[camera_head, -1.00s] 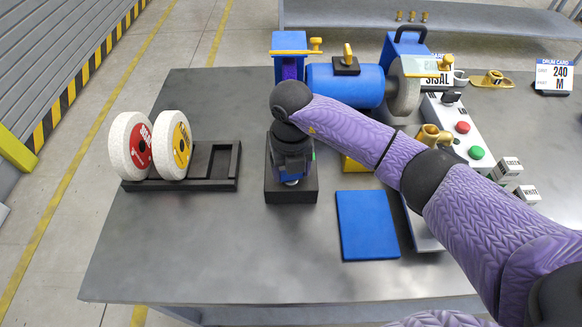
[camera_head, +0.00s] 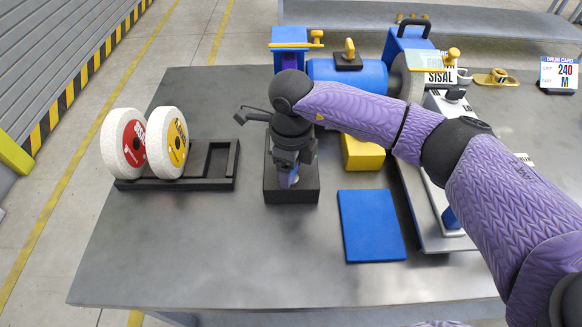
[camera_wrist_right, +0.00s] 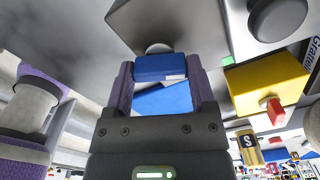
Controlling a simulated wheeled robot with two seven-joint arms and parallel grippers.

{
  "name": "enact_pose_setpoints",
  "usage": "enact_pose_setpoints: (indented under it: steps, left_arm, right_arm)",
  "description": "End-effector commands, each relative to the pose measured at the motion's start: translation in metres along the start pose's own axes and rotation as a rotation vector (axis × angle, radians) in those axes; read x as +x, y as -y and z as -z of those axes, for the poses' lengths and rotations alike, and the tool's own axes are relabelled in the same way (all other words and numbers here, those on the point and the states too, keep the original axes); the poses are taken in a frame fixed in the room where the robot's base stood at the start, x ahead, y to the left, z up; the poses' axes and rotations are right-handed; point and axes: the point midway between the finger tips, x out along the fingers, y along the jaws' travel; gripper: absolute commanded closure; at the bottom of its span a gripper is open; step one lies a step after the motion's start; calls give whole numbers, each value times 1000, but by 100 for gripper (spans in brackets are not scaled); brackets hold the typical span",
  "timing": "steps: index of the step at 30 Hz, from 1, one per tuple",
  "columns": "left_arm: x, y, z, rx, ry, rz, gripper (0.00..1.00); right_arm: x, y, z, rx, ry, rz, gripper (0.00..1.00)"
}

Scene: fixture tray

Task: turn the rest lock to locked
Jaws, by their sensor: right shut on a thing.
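A dark block (camera_head: 291,196) stands on the grey table and bears a small silver mount. My right gripper (camera_head: 289,172) points down over it and is shut on a blue handle. In the right wrist view the blue handle (camera_wrist_right: 160,68) sits between the two purple-sided fingers, with a silver round part (camera_wrist_right: 158,48) beyond it. I take this handle for the rest lock, but no marking shows whether it stands at locked. The gripper and wrist hide most of the handle in the head view. My left gripper is not in view.
Two white wheels (camera_head: 168,143) stand in a black rack (camera_head: 215,184) at left. A blue machine (camera_head: 346,70) with gold knobs is behind my arm. A yellow block (camera_head: 363,153) and a flat blue plate (camera_head: 370,225) lie to the right. The front left of the table is clear.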

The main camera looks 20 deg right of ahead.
Motion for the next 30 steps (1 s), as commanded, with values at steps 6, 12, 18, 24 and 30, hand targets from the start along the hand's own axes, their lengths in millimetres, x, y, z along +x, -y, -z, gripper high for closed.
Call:
enact_pose_setpoints:
  steps: [6, 12, 18, 24, 30]
  left_arm:
    - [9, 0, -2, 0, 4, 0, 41]
    - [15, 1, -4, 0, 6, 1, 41]
    - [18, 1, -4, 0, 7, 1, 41]
    - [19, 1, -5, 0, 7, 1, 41]
    - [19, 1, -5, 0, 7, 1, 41]
  right_arm:
    - [1, 1, -1, -173, 3, 2, 88]
    - [0, 0, -1, -297, 2, 2, 88]
    - [0, 1, -1, -376, 3, 2, 88]
    - [-1, 0, -1, -414, 3, 2, 88]
    - [-1, 0, -1, -423, 3, 2, 88]
